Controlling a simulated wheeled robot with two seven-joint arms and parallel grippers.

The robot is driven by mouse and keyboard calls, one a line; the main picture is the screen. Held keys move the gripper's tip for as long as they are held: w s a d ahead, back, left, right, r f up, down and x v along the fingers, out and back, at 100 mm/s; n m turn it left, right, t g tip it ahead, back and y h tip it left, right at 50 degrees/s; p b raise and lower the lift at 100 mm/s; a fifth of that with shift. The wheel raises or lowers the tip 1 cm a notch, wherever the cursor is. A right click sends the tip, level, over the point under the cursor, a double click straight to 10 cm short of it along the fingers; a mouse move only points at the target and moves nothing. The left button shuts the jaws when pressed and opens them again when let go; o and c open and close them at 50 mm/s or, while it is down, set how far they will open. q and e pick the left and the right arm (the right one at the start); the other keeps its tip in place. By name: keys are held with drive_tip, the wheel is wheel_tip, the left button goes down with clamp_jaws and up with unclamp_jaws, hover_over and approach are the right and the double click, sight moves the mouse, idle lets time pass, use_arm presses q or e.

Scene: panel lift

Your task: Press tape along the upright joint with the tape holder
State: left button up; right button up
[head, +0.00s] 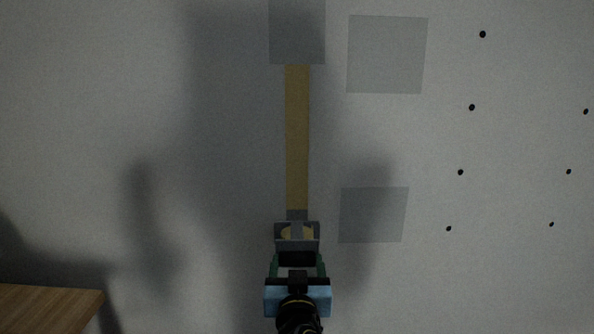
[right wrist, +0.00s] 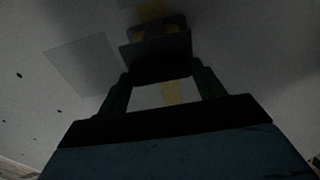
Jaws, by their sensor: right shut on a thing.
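A tan strip of tape (head: 297,135) runs straight down the grey wall panel in the head view. Its top end meets a darker grey square (head: 297,32), and its lower end meets the tape holder. The tape holder (head: 297,237) is a grey block with a tan roll in it, at the wall. My right gripper (head: 298,268) is shut on the holder from below. In the right wrist view the holder (right wrist: 156,52) sits between the dark green fingers (right wrist: 162,90), with tan tape showing above and below it. The joint under the tape is hidden. My left gripper is not in view.
Two grey squares (head: 387,54) (head: 373,215) lie on the wall right of the tape. Several black dots (head: 472,107) are farther right. A wooden surface (head: 48,308) shows at the lower left. Soft shadows fall on the wall.

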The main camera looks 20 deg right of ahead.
drive_tip(key=shift+w+r, duration=0.1)
drive_tip(key=shift+w, duration=0.1)
idle(0.4)
drive_tip(key=shift+d, duration=0.1)
wheel_tip(320, 180, up, 6)
drive_tip(key=p, duration=0.4)
drive_tip(key=shift+s, duration=0.1)
drive_tip(key=v, duration=0.7)
idle(0.4)
idle(0.3)
